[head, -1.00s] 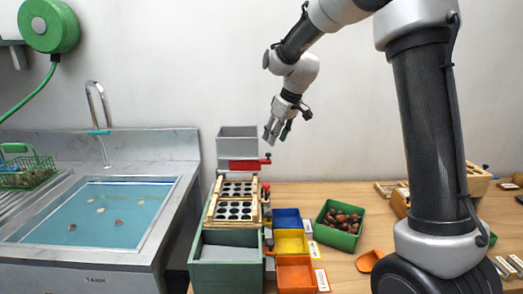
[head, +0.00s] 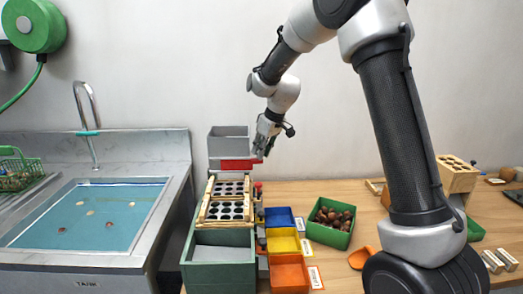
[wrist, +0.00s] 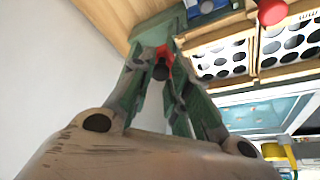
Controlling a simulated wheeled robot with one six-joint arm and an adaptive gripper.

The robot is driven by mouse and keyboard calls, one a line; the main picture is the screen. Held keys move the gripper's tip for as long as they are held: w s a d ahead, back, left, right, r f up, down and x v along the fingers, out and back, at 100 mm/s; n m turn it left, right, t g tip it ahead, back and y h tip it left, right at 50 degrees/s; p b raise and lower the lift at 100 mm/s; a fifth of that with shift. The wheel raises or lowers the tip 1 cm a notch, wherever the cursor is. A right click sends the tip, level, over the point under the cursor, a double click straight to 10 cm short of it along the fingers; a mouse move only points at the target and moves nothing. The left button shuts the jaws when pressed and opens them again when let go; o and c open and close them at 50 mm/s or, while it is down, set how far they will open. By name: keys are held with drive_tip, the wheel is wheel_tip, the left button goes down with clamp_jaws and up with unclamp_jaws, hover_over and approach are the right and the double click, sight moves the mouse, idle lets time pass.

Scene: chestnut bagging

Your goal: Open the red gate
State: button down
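The red gate (head: 236,164) is a flat red slide under the grey hopper (head: 228,141), at the far end of the sorting stand. In the head view its right end, with the handle, is largely hidden by my gripper (head: 263,147). In the wrist view my gripper (wrist: 162,82) has its two green-and-grey fingers apart. A dark round knob (wrist: 160,72) shows between them, with a red part of the gate (wrist: 163,54) just beyond it. I cannot tell whether either finger touches the knob.
Below the hopper are trays with round holes (head: 230,188) and a red ball knob (wrist: 272,12). Blue (head: 279,217), yellow (head: 283,240) and orange (head: 289,272) bins stand to the right, beside a green box of chestnuts (head: 331,223). The sink (head: 75,262) is at left.

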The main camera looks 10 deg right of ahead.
drive_tip(key=d, duration=0.2)
drive_tip(key=s+d, duration=0.1)
drive_tip(key=d, duration=0.2)
idle(0.3)
drive_tip(key=c, duration=1.3)
unclamp_jaws()
drive_tip(key=shift+c, duration=0.2)
drive_tip(key=v, duration=1.2)
